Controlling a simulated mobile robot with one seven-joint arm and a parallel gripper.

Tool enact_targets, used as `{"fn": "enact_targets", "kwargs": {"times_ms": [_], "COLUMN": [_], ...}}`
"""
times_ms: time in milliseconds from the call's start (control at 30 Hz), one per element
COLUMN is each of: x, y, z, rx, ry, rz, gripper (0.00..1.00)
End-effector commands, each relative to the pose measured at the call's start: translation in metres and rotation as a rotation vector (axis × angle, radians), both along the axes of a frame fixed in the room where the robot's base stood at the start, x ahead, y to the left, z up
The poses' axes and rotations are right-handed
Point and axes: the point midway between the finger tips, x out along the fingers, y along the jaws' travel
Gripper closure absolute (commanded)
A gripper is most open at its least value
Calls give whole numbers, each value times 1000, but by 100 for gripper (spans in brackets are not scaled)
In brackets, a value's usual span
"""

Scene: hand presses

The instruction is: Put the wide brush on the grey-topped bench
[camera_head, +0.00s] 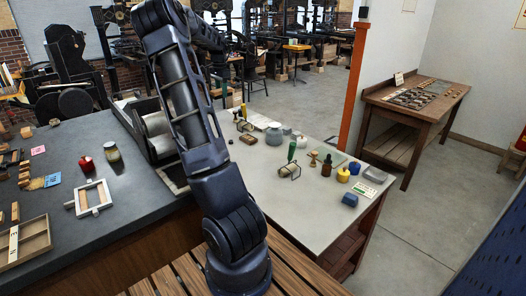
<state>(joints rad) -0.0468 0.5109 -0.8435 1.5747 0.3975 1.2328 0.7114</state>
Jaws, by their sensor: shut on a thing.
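My arm rises from its base at the bottom, bends high at the top left and runs back down behind its own links. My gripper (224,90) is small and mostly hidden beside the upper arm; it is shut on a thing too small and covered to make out. I cannot pick out the wide brush for certain anywhere in view. A bench with a light grey top (262,209) stands right of my arm. Another bench, with a darker grey top (133,190), fills the left.
The dark bench holds a white frame (82,204) and jars. A wooden table (403,115) stands at right.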

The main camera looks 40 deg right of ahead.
Motion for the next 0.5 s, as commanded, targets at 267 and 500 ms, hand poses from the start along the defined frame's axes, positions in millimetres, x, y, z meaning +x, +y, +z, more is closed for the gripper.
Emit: {"fn": "enact_targets", "kwargs": {"times_ms": [267,500], "x": [0,0], "y": [3,3], "z": [-57,-113], "rx": [2,3], "ry": [5,6], "rz": [4,5], "gripper": [85,85]}}
